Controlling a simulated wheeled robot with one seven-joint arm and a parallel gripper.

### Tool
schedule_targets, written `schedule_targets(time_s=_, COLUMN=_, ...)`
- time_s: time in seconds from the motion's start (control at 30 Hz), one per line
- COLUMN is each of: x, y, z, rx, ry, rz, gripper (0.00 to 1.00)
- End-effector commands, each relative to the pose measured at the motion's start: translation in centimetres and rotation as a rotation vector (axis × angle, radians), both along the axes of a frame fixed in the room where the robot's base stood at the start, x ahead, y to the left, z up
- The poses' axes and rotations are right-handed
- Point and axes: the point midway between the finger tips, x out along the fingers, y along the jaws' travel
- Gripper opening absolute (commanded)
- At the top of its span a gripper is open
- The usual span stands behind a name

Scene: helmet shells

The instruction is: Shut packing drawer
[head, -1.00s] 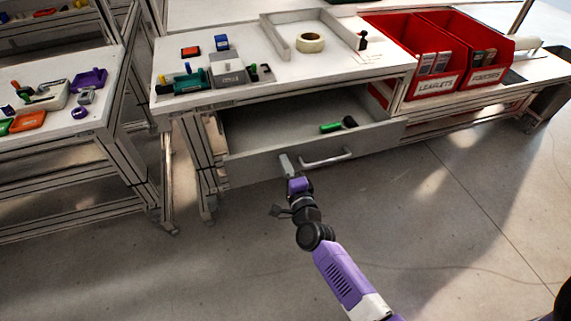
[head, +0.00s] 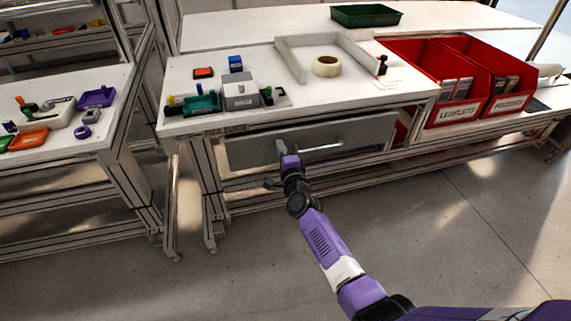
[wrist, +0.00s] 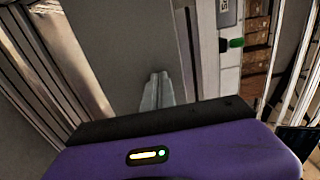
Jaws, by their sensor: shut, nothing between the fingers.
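In the wrist view my gripper (wrist: 156,78) points at the plain grey drawer front (wrist: 130,40); contact cannot be told for sure.
The white benchtop (head: 320,98) bears a tape roll (head: 327,66), a grey box (head: 240,90) and small tools. Red bins (head: 430,75) stand at the right. Another table (head: 60,140) is at the left. The floor (head: 420,235) in front is clear.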

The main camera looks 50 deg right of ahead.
Motion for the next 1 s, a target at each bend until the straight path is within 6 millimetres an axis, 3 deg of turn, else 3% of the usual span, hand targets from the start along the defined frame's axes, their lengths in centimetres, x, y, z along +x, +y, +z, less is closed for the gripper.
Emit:
schedule_targets(time_s=0.1, x=1.8, y=-1.1, z=-0.3, rx=-0.001, ry=-0.002, rz=0.0, gripper=0.0)
schedule_targets(time_s=0.33, x=3.6, y=-2.2, z=-0.1, rx=-0.001, ry=0.0, rz=0.0, gripper=0.0)
schedule_targets(time_s=1.0, x=4.0, y=-2.6, z=0.0, rx=0.0, ry=0.004, rz=0.001, gripper=0.0)
